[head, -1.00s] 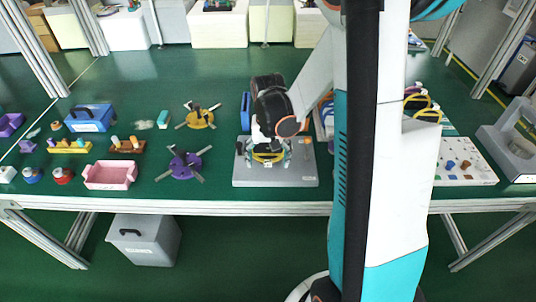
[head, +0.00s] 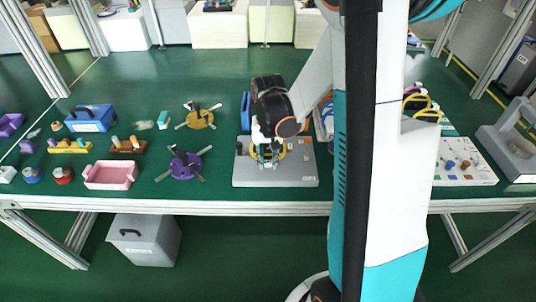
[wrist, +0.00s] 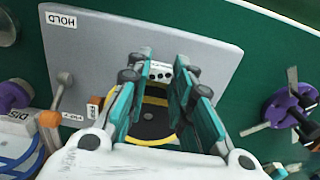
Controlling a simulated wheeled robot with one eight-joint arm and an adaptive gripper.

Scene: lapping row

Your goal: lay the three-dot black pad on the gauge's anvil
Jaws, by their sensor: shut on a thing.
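My gripper (wrist: 159,76) has its two teal fingers drawn in on a small piece with a pale face and dark dots (wrist: 161,70), likely the three-dot pad; its black body is hard to make out. In the head view my gripper (head: 268,160) is low over the grey plate (head: 303,172). Below and between the fingers, the wrist view shows a black round disc (wrist: 152,122) with a yellow ring (wrist: 155,101) around it on the plate. I cannot tell whether the held piece touches anything. The gauge's anvil is not clearly identifiable.
The grey plate carries a HOLD label (wrist: 62,20). A purple spoked fixture (head: 183,163) stands to its left, beyond it a pink tray (head: 110,174). A white board with small parts (head: 465,162) lies to the right. Green table is clear between the fixture and plate.

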